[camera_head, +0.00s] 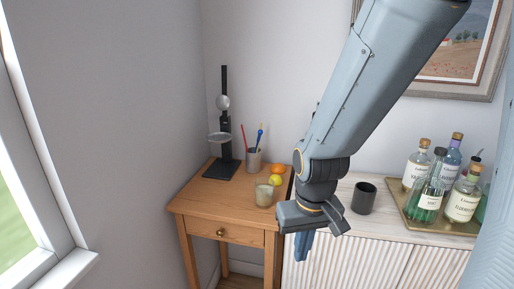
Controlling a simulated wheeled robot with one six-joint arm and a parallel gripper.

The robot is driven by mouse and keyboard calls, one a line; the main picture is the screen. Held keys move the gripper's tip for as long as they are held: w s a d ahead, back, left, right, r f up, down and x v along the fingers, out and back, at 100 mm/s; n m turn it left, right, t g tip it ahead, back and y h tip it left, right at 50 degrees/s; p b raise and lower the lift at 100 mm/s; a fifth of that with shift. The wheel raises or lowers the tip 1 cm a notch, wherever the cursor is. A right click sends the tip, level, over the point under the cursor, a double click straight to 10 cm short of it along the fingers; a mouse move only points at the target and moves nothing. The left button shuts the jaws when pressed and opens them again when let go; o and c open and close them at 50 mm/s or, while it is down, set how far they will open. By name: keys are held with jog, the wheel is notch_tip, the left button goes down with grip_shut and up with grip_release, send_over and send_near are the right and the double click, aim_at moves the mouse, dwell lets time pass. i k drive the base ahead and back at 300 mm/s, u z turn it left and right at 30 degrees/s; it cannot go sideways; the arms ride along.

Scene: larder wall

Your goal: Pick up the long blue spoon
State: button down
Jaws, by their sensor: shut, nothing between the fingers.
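A long blue utensil (260,133), which looks like the blue spoon, stands upright and slightly tilted in a grey cup (253,161) at the back of a small wooden table (198,202). A red stick-like utensil (243,138) leans left in the same cup. The lower ends of both are hidden inside the cup. My gripper (303,254) points down in front of the white cabinet, right of the table. It is shut and empty, lower in the picture than the cup and apart from the spoon.
A black stand (224,130) with round plates rises left of the cup. An orange (278,169), a yellow fruit (275,180) and a glass jar (264,196) are on the table. A dark cup (363,198) and a tray (410,215) of bottles stand on the cabinet (345,250).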

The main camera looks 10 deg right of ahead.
aim_at(259, 133)
jog(key=k, duration=0.5)
jog(key=u, duration=1.05)
jog(key=i, duration=0.85)
jog(key=z, duration=2.5)
jog(key=i, duration=0.5)
jog(key=u, duration=0.05)
